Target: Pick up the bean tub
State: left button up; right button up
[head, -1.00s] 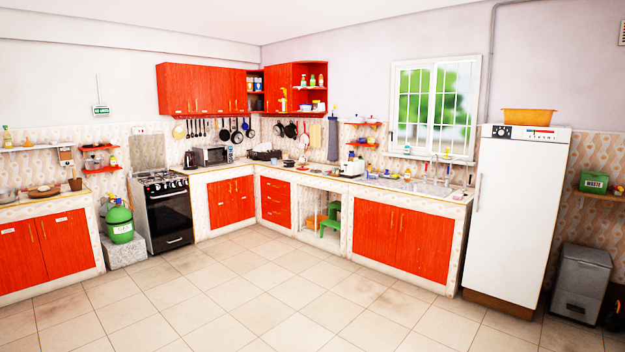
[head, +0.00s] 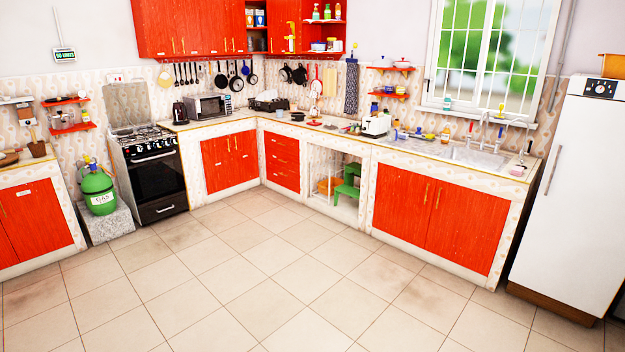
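I cannot tell which item is the bean tub; no label that reads beans is legible. Two small blue-and-white containers (head: 253,18) stand in the open corner shelf between the red wall cabinets. Small jars and bowls (head: 326,46) sit on the open shelf to the right of it. More small containers (head: 389,89) stand on the little red wall shelf left of the window. Neither of my grippers is in view.
The tiled floor (head: 250,265) ahead is clear. An L-shaped counter with red doors (head: 432,215) runs along the walls. A stove (head: 157,175) and green gas cylinder (head: 98,190) stand at left, a white fridge (head: 575,190) at right. A green stool (head: 348,185) sits under the counter.

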aim_at(331, 123)
jog(key=i, duration=2.55)
jog(key=i+j+z, duration=0.1)
jog(key=i, duration=1.15)
jog(key=i+j, duration=0.1)
jog(key=i, duration=1.15)
jog(key=i+j, duration=0.1)
jog(key=i, duration=1.15)
